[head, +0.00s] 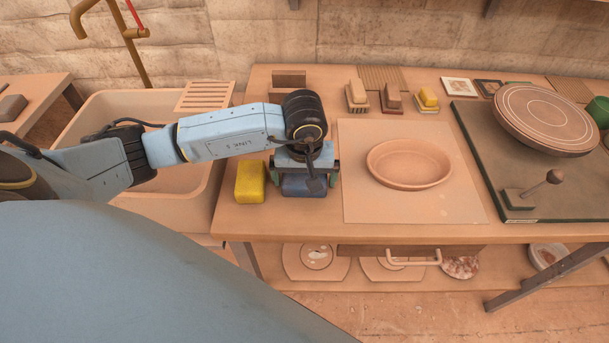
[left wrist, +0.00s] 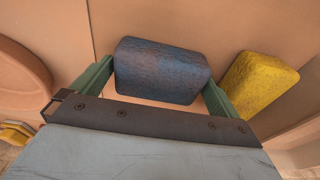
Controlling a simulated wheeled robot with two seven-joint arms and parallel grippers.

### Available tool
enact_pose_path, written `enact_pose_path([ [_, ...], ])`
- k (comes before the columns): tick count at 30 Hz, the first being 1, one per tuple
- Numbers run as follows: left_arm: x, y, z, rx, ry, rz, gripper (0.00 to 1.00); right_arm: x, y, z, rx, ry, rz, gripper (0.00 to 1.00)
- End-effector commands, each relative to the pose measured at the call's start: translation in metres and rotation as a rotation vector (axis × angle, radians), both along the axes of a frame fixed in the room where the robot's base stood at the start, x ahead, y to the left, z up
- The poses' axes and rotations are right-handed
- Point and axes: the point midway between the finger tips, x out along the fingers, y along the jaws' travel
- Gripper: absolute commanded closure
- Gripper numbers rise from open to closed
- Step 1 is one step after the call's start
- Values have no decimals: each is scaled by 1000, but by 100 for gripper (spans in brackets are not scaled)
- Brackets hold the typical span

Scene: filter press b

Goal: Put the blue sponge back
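The blue sponge (head: 304,187) is at the front of the worktable, left of the pale board. My left gripper (head: 305,180) is over it, pointing down, with a finger on each side. In the left wrist view the blue sponge (left wrist: 162,70) fills the space between the green fingertips of my left gripper (left wrist: 158,85). I cannot tell whether the fingers press on it or whether it touches the table. A yellow sponge (head: 250,182) lies just to the left; it also shows in the left wrist view (left wrist: 260,85). My right gripper is not in view.
A shallow clay dish (head: 409,165) sits on the pale board (head: 365,205) to the right. A sink (head: 165,215) with a slatted rack (head: 205,96) is at the left. Several small blocks stand behind the board. A dark board (head: 475,150) carries a round wheel (head: 545,115).

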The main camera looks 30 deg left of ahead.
Motion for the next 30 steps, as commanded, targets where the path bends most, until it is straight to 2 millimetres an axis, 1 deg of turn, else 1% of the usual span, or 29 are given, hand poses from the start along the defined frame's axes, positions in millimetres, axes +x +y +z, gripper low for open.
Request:
enact_pose_path([
  [5,0,0,8,-1,-2,0,0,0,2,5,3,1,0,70],
  [8,-1,-1,24,0,-5,-1,0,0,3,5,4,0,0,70],
  [15,-7,-5,78,-1,-6,-3,0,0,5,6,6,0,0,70],
  [18,-9,-6,96,0,-5,-1,0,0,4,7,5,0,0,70],
  [21,-11,-7,110,-1,-3,1,0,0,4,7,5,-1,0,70],
  [25,-13,-8,120,0,-1,0,0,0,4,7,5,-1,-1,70],
  [30,-14,-8,123,-1,1,0,0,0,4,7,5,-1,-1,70],
])
